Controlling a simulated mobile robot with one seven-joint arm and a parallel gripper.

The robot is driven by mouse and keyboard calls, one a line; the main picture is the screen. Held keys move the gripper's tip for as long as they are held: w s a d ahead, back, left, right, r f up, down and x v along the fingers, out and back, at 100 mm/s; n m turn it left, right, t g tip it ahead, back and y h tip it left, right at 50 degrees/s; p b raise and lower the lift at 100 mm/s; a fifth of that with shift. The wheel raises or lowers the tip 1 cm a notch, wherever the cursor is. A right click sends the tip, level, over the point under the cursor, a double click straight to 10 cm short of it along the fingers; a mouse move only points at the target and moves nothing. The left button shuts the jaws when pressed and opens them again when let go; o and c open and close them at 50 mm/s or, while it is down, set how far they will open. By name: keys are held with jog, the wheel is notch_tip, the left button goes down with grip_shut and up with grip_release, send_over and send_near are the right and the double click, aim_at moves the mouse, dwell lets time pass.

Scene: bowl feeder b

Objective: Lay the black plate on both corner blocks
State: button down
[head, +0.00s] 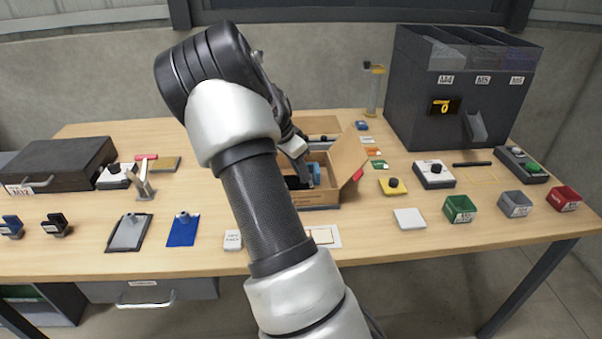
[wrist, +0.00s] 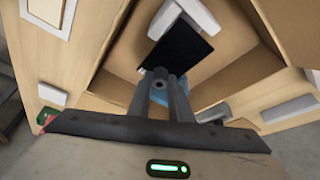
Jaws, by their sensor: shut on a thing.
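My gripper (wrist: 160,82) is shut on the small upright knob of the black plate (wrist: 182,50), inside the open cardboard box (head: 318,192). In the head view the plate shows as a dark patch (head: 297,183) in the box, partly hidden by my arm. A white angled corner block (wrist: 187,17) lies at the plate's far edge in the wrist view. I cannot tell whether the plate rests on it or hangs above. A second pale piece (wrist: 212,113) shows behind my fingers, possibly the other corner block. A blue thing (head: 315,174) is beside the plate, partly covered by my fingers in the wrist view.
The box walls and raised flap (head: 352,172) stand close around my gripper. A grey plate (head: 129,233) and a blue plate (head: 184,230), each with a knob, lie at the left. Small bins (head: 459,208) and a dark dispenser (head: 455,95) stand at the right.

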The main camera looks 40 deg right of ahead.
jog(key=shift+f, duration=0.1)
jog(key=shift+f, duration=0.1)
jog(key=c, duration=1.6)
grip_release()
